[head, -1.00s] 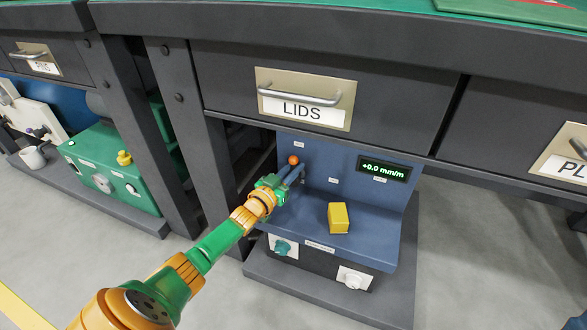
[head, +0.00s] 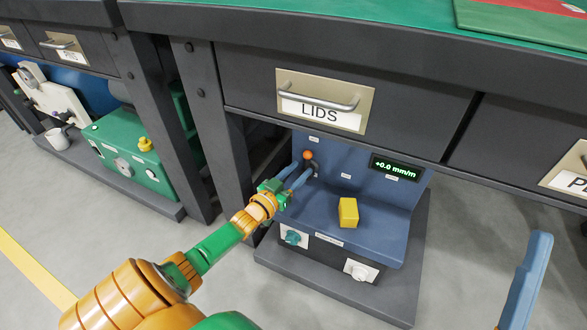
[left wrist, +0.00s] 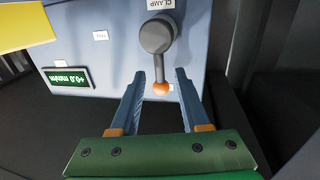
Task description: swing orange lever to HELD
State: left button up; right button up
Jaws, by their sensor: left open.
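The orange lever shows as an orange ball (head: 308,155) on the blue panel of the test stand under the LIDS drawer. In the left wrist view its ball (left wrist: 161,88) is on a short grey stem from a round grey hub (left wrist: 157,36), beside a CLAMP label. My left gripper (head: 299,175) is open at the lever. Its two blue fingers (left wrist: 160,76) lie on either side of the ball, with visible gaps; I cannot tell whether they reach its depth. A blue finger, apparently my right gripper's (head: 528,280), shows alone at lower right.
A yellow block (head: 348,212) stands on the blue ledge, right of the lever. A display (head: 395,167) reads +0.0 mm/m. The bench with the LIDS drawer (head: 325,100) overhangs the stand. A dark bench leg (head: 205,130) stands to the left.

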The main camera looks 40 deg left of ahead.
pick_arm(q)
jog(key=shift+s+p, duration=0.45)
jog(key=shift+s, duration=0.75)
pick_arm(e)
jog(key=w+f+m+g+h, duration=0.1)
jog(key=w+f+g+h, duration=0.1)
jog(key=w+f+g, duration=0.2)
notch_tip(320, 180, down, 4)
jog(key=shift+w+r+g+h, duration=0.2)
jog(key=shift+w+g+h, duration=0.2)
